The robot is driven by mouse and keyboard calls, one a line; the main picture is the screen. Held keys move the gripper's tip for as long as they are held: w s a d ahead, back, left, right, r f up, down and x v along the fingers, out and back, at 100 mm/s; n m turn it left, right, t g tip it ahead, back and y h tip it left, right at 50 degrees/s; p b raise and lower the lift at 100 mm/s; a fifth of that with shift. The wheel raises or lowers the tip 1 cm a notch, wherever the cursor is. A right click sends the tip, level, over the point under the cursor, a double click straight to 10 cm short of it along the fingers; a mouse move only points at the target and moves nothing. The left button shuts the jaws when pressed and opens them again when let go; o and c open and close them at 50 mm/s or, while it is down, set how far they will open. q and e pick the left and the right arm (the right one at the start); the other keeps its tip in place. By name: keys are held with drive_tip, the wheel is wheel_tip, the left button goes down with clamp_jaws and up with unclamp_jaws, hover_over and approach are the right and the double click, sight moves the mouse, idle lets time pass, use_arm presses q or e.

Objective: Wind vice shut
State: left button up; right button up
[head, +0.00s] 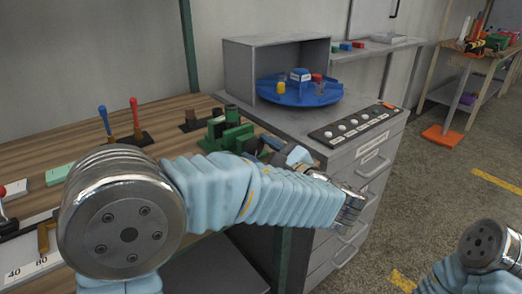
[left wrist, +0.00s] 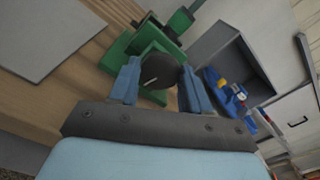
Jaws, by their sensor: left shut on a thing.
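The green vice (head: 228,130) stands at the right end of the wooden workbench in the head view. It also shows at the top of the left wrist view (left wrist: 150,42). My left gripper (head: 274,148) is at the vice's right side, partly hidden by my left arm. In the left wrist view its two blue fingers (left wrist: 160,88) lie on either side of a dark round knob (left wrist: 160,70) with a pale line on it, and are shut on it. The knob is at the near end of the vice. The gap between the vice jaws is not clear. My right gripper is out of view.
A grey cabinet (head: 352,150) with drawers and a row of buttons stands right of the bench. An open grey box (head: 250,72) and a blue turntable (head: 310,97) sit on it. Red and blue levers (head: 135,115) rise at the bench's left.

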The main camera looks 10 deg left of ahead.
use_arm(q)
drive_tip(key=m, duration=0.7)
drive_tip(key=shift+d+f, duration=0.1)
drive_tip(key=m, duration=0.6)
drive_tip(key=shift+w+m, duration=0.1)
drive_tip(key=shift+m, duration=0.3)
drive_tip(key=m, duration=0.6)
drive_tip(key=shift+f, duration=0.1)
drive_tip(key=m, duration=0.7)
drive_tip(key=shift+f, duration=0.1)
drive_tip(key=o, duration=1.1)
drive_tip(key=shift+c, duration=0.2)
drive_tip(key=shift+d, duration=0.15)
